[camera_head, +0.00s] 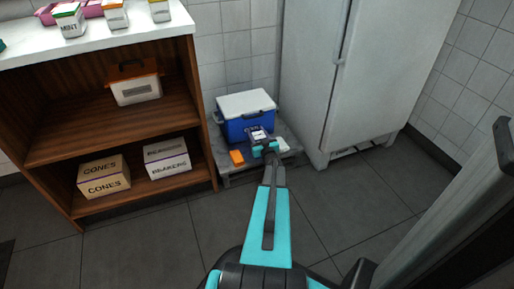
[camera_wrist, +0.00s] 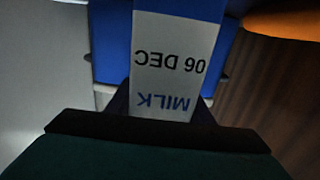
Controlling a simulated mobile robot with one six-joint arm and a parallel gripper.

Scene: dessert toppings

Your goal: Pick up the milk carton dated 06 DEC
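The milk carton (camera_head: 257,132) is blue with a white label. In the wrist view the carton (camera_wrist: 175,62) fills the space between my fingers, and its label reads "06 DEC" and "MILK" upside down. My gripper (camera_head: 265,149) is in front of the blue cooler, over the low grey stand. In the wrist view the dark fingers of my gripper (camera_wrist: 165,112) lie close against both sides of the carton and look shut on it. The carton's lower part is hidden by my gripper. I cannot tell whether the carton touches the stand.
A blue cooler with a white lid (camera_head: 247,116) stands on the low grey stand (camera_head: 240,172). An orange item (camera_head: 237,157) lies left of my gripper, a white item (camera_head: 283,145) right. A wooden shelf (camera_head: 205,150) is at left, a white fridge (camera_head: 385,80) at right. The floor between is clear.

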